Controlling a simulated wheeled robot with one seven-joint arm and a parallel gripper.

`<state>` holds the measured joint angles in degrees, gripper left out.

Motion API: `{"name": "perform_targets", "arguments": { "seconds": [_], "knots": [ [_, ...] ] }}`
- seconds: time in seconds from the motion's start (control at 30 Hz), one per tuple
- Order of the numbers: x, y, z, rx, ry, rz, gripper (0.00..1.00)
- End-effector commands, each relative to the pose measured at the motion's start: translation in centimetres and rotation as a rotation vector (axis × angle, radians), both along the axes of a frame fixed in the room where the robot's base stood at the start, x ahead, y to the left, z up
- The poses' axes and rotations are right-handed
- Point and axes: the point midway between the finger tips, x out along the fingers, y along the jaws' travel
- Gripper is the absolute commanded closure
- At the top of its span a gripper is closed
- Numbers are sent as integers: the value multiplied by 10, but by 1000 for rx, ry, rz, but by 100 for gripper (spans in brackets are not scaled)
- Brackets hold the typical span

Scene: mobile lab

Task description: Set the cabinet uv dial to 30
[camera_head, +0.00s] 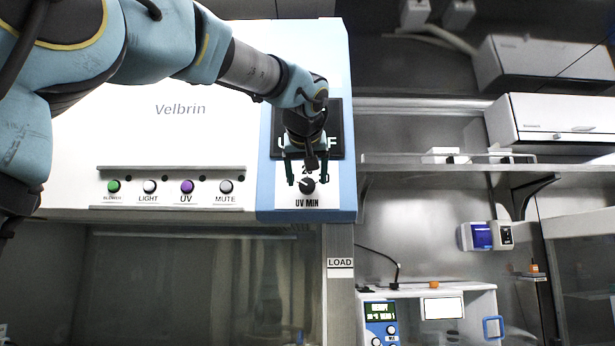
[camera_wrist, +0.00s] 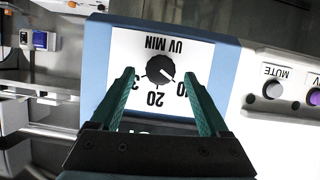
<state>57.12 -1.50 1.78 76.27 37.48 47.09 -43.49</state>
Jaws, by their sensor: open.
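The black UV MIN dial (camera_head: 307,187) is on a white label panel at the lower right of the Velbrin cabinet front. In the wrist view the dial (camera_wrist: 160,71) appears upside down, with 10 at its lower right, 20 below and a partly hidden 3 at its lower left. A small light pointer mark shows on the knob, but I cannot surely read its setting. My gripper (camera_head: 307,180) is open in front of the dial. In the wrist view its green fingers (camera_wrist: 160,76) stand on either side of the knob, with visible gaps; contact is not seen.
A row of buttons (camera_head: 169,187), including a purple UV one, lies left of the dial. A dark display (camera_head: 336,128) above it is partly hidden by my wrist. A metal shelf (camera_head: 430,167) extends to the right. A white device (camera_head: 462,304) stands below.

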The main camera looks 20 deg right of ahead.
Motion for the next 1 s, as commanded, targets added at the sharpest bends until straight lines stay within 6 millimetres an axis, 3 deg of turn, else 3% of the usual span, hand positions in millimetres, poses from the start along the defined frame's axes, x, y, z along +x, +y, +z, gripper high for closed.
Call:
{"name": "perform_targets", "arguments": {
  "seconds": [0.2, 0.5, 1.0],
  "knots": [
    [15, -8, -7, 0, 0, -1, 21],
    [16, -8, -8, 0, 0, -1, 22],
    [16, -8, -8, 0, 0, -1, 78]
  ]
}}
